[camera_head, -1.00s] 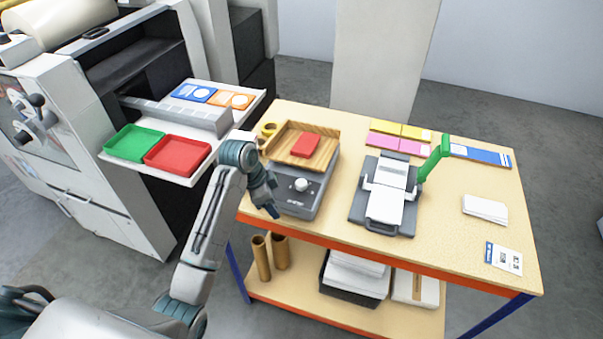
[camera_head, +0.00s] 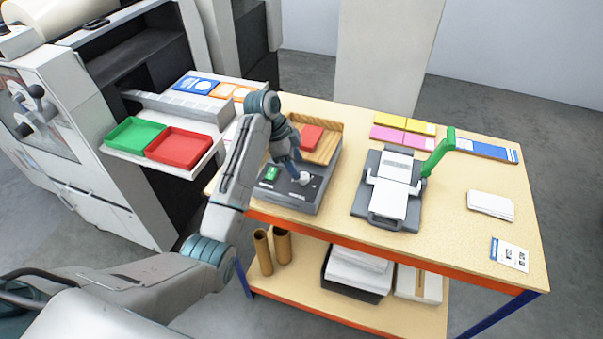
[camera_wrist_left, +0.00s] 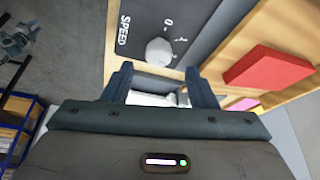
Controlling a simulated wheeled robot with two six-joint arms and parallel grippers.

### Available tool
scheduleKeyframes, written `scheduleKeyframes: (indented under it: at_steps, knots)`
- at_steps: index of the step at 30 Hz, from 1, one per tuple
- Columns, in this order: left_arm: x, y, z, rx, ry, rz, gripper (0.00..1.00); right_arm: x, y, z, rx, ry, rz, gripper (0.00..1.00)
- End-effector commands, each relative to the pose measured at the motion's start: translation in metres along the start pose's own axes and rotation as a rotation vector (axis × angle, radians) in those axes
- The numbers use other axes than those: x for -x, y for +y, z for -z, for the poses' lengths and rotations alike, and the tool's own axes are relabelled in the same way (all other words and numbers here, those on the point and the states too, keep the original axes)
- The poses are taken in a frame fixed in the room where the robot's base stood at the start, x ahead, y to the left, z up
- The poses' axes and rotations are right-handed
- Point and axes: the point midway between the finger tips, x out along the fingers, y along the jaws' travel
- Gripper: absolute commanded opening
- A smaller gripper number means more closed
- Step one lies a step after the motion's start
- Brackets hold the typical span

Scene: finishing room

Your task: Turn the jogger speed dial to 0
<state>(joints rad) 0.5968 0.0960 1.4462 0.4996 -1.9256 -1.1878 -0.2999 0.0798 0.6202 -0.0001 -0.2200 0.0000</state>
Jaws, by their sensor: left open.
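The jogger (camera_head: 290,197) is a grey box with a wooden tray (camera_head: 325,150) on top, at the left of the table. Its white round speed dial (camera_wrist_left: 160,52) is on the dark front panel beside the printed "SPEED" and a "0" mark. In the head view the dial (camera_head: 304,179) is partly covered by my left gripper (camera_head: 297,173). My left gripper is open and empty over the panel. In the left wrist view its two fingers (camera_wrist_left: 160,82) are spread, with the dial just beyond the tips, roughly centred between them. Contact cannot be told. My right gripper is out of view.
A red block (camera_head: 312,136) lies in the wooden tray. A green button (camera_head: 270,174) is on the panel, left of the dial. A grey machine with a green lever (camera_head: 438,155) stands to the right. The printer's shelf with green and red trays (camera_head: 178,145) is at left.

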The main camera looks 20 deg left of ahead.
Motion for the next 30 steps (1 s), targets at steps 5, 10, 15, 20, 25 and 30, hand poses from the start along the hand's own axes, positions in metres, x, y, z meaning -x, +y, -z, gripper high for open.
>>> scheduleKeyframes:
  at_steps: [5, 10, 15, 20, 25, 30]
  knots:
    - [-0.026, 0.001, 0.002, 0.001, 0.0, -0.005, 0.52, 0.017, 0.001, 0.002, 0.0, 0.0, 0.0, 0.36]
    - [-0.041, 0.001, 0.001, 0.001, -0.001, -0.002, 0.52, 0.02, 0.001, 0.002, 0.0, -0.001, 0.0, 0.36]
    - [-0.045, 0.001, 0.0, 0.0, -0.001, 0.0, 0.52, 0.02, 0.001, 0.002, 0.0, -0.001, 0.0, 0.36]
    - [-0.045, 0.0, 0.0, 0.0, -0.001, 0.0, 0.5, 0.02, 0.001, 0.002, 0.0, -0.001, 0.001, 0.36]
    - [-0.044, 0.0, 0.0, 0.0, -0.001, 0.0, 0.17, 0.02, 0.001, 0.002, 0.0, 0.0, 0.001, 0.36]
    - [-0.044, 0.0, 0.0, 0.002, -0.001, 0.0, 0.08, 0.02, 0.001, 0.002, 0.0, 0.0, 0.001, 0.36]
